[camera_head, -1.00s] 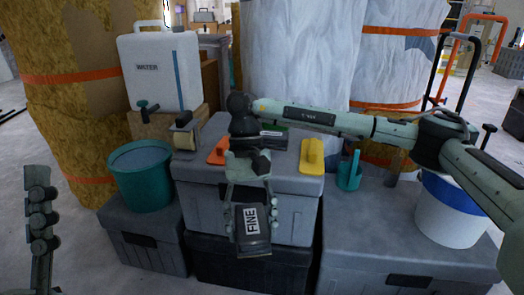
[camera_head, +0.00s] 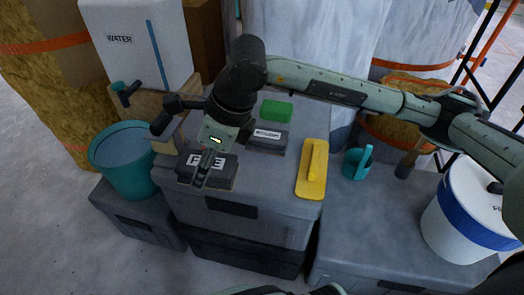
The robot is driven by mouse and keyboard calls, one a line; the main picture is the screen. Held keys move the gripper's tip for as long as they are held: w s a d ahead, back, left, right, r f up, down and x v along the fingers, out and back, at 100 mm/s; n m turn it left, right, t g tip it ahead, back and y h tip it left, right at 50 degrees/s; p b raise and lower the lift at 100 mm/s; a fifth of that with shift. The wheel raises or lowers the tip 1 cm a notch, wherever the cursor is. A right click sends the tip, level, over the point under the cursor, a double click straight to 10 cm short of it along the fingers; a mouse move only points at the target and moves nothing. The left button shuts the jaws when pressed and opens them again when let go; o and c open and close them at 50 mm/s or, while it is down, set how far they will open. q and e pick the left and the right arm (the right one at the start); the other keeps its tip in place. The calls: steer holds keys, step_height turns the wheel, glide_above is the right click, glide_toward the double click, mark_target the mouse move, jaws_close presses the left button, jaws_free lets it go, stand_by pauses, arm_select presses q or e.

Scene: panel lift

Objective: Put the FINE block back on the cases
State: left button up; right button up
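The dark FINE block (camera_head: 226,172), with a white label, is at the front left of the top of the grey stacked case (camera_head: 262,211). It lies flat, label up, level with the case top; I cannot tell whether it touches. My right gripper (camera_head: 203,170) points down over the block's middle, one finger crossing its near side and hiding the middle letters. It looks shut on the block; the far finger is hidden. A second dark labelled block (camera_head: 267,137) and a green block (camera_head: 276,110) lie behind on the same case.
A yellow float (camera_head: 312,171) lies on the case's right side. A teal bucket (camera_head: 123,157) and a water container (camera_head: 138,45) stand at the left. A teal cup (camera_head: 357,162) and a white-blue bucket (camera_head: 468,210) stand on the lower case (camera_head: 382,222) at the right.

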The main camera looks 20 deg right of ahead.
steer(key=shift+w+r+m, duration=0.2)
steer(key=shift+r+m, duration=0.1)
steer(key=shift+r, duration=0.05)
steer(key=p, duration=0.1)
glide_above(251, 176)
steer(key=s, duration=0.1)
steer(key=f, duration=0.4)
steer(key=d+f, duration=0.1)
steer(key=f, duration=0.1)
steer(key=shift+f, duration=0.4)
step_height(251, 176, down, 3)
steer(key=shift+f, duration=0.55)
arm_select(q)
steer(key=f, duration=0.2)
steer(key=s+f+g, duration=0.1)
steer(key=shift+a+f, duration=0.15)
steer(key=shift+f, duration=0.2)
arm_select(e)
steer(key=shift+f, duration=0.1)
